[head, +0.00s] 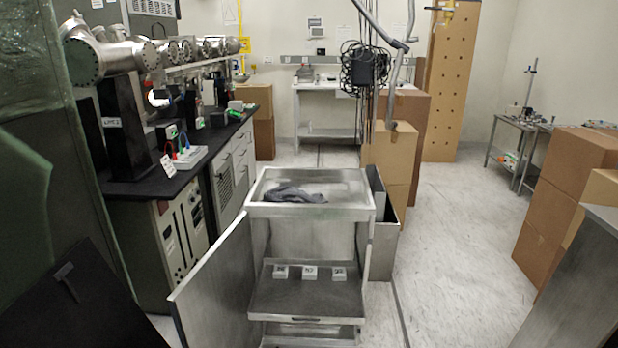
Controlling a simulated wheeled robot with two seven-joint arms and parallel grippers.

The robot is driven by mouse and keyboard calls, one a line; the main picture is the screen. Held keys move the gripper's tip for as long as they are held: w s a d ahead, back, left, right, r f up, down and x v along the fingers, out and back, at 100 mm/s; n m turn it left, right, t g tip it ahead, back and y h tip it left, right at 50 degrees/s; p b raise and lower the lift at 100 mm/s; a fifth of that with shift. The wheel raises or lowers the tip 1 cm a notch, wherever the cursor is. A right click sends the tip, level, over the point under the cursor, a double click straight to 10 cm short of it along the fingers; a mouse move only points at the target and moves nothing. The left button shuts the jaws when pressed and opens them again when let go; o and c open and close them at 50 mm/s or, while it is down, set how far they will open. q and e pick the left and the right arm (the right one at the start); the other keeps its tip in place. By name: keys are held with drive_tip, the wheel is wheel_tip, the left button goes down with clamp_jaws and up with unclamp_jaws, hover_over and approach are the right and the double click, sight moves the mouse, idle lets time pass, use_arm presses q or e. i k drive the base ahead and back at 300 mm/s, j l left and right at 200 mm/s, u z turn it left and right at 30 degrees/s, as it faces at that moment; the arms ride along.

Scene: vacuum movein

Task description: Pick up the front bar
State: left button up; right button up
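No thing in view can be clearly made out as the front bar. Three small white blocks with dark markings sit in a row on the dark middle shelf (305,300) of a metal cart: a left block (280,272), a middle block (310,273) and a right block (339,273). The markings are too small to read. A grey crumpled cloth (295,194) lies in the cart's top tray (345,190). The cart's lower shelf (310,331) is only partly visible. Neither of my grippers is in view.
A metal panel (215,290) stands open at the cart's left. A black bench (150,187) with instruments is at left. Cardboard boxes stand behind the cart (390,155) and at right (565,190). The floor (460,250) right of the cart is clear.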

sight(303, 184)
drive_tip(key=i+j, duration=0.2)
drive_tip(key=i, duration=0.25)
drive_tip(key=i+l, duration=0.15)
drive_tip(key=i+l+u, duration=0.1)
drive_tip(key=l, duration=0.3)
drive_tip(key=i+l+u, duration=0.1)
drive_tip(key=l, duration=0.2)
